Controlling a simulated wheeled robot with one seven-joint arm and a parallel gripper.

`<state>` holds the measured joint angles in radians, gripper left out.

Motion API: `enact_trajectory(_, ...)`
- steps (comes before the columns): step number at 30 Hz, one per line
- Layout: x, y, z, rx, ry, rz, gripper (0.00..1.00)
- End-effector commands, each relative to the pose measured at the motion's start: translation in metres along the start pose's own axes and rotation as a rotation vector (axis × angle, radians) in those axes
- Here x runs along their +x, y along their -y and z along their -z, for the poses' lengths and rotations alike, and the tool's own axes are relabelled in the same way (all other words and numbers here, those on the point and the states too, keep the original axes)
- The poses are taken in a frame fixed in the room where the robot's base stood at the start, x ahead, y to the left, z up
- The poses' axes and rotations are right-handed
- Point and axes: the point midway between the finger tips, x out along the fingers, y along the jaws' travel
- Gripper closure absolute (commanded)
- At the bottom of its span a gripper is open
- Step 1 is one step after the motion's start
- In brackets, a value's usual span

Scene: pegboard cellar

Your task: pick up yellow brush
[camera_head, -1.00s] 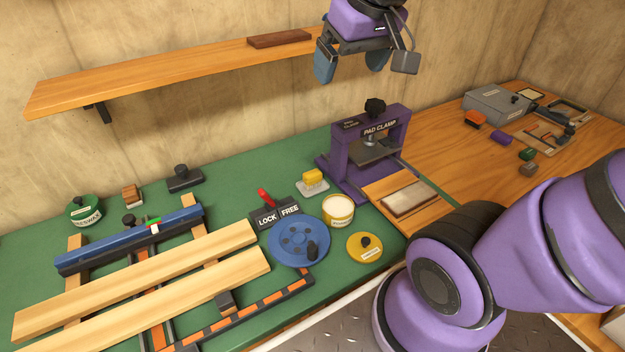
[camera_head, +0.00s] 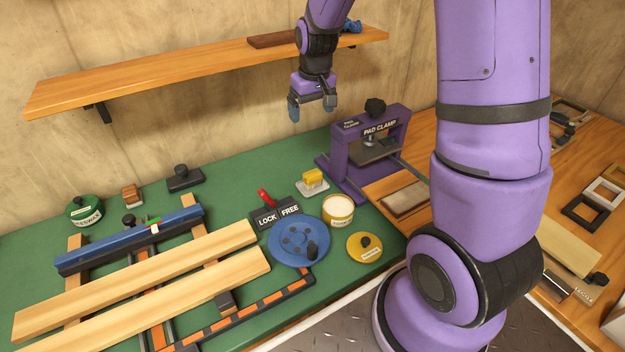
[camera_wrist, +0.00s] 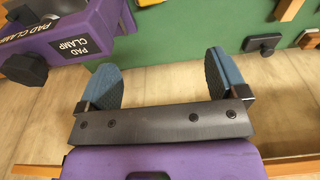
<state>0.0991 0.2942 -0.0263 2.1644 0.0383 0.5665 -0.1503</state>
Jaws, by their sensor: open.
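The yellow brush (camera_head: 314,177) sits on the green bench top, left of the purple pad clamp, with its yellow back up and pale bristles beneath. My gripper (camera_head: 312,110) hangs above and behind it, in front of the wall and below the shelf level. In the wrist view my gripper (camera_wrist: 160,75) has its two blue pads wide apart with nothing between them. A pale sliver at the top edge of the wrist view may be part of the brush; I cannot tell.
The purple pad clamp (camera_head: 352,165) stands close right of the brush. A cream-filled tin (camera_head: 338,209), a blue handwheel (camera_head: 298,241) and a lock/free plate with red lever (camera_head: 275,212) are in front. The wooden shelf (camera_head: 200,68) is behind. Green bench left of the brush is clear.

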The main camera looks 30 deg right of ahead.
Motion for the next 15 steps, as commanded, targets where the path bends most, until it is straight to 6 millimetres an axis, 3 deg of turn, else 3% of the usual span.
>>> enact_trajectory(1,0.018,-0.003,0.004,0.002,0.019,0.001,0.08)
enact_trajectory(9,0.104,-0.019,0.021,0.001,0.084,0.001,0.08)
enact_trajectory(15,0.144,-0.027,0.023,-0.001,0.111,0.001,0.08)
